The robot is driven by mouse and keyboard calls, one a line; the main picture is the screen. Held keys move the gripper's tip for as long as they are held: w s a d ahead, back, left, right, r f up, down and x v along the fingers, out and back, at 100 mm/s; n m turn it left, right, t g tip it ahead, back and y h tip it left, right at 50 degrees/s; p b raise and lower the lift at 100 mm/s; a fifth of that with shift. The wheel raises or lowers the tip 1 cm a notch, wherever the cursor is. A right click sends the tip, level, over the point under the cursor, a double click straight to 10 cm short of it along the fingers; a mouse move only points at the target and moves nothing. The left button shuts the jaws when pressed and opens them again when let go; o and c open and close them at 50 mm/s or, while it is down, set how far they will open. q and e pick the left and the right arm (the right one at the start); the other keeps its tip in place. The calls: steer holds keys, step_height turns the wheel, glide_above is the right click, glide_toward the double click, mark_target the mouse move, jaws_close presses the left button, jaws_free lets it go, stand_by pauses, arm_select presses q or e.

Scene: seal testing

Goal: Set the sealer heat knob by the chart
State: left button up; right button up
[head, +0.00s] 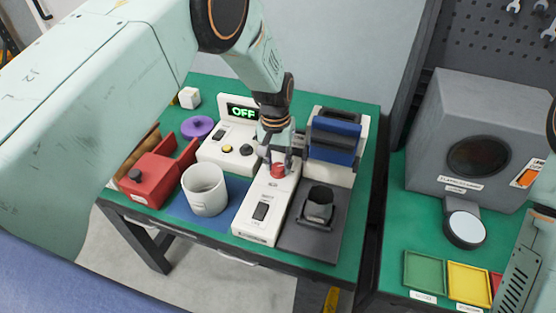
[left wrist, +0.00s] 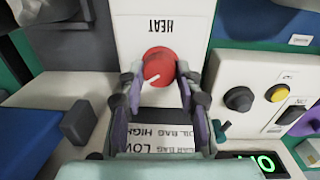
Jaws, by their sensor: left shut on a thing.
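The red heat knob (head: 278,170) is on the white sealer box (head: 252,229), below the word HEAT in the left wrist view. There the knob (left wrist: 159,62) has a pale pointer line slanting toward the lower left. My left gripper (head: 276,160) reaches down from above and is shut on the knob; its fingers (left wrist: 157,88) stand on either side of it. The chart (left wrist: 158,138) lies just below the knob in the left wrist view, partly covered by my gripper; I read FOIL BAG HIGH and a BAG LOW line. My right gripper is out of view.
A black switch (head: 261,211) is on the sealer box. A white mug (head: 204,190), a red box (head: 155,180), a blue-and-grey clamp (head: 333,138) and a black holder (head: 318,204) stand close around.

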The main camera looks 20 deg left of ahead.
mark_target(276, 165)
arm_select(q)
steer(key=shift+w+r+m, duration=0.2)
steer(key=shift+w+m, duration=0.1)
steer(key=shift+m, duration=0.4)
steer(key=o, duration=1.1)
steer(key=shift+s+f, duration=0.1)
steer(key=shift+o, duration=0.2)
steer(key=shift+s, duration=0.1)
step_height(276, 165, up, 12)
steer(key=shift+a, duration=0.25)
steer(key=shift+f, duration=0.1)
